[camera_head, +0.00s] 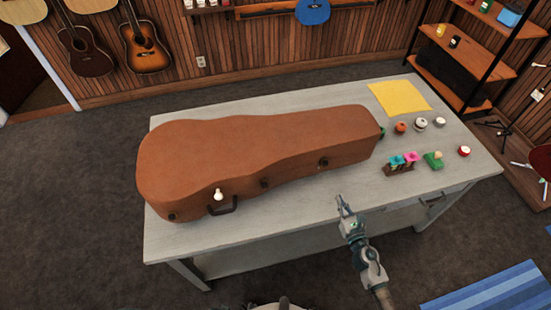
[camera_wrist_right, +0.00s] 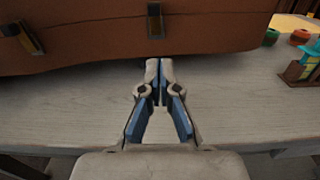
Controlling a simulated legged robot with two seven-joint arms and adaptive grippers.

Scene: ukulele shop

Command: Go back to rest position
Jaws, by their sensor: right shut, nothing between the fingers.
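My right gripper (camera_head: 343,203) is above the front part of the table, just in front of the brown instrument case (camera_head: 250,145). In the right wrist view, the right gripper's fingertips (camera_wrist_right: 159,68) are together with nothing between them, pointing at the front side of the case (camera_wrist_right: 100,35). The case is closed and lies across the table (camera_head: 420,190), its wide end at the left. My left gripper is not in the head view.
A small white bulb-shaped thing (camera_head: 218,194) shows by the case handle. Shelves (camera_head: 480,60) stand behind right.

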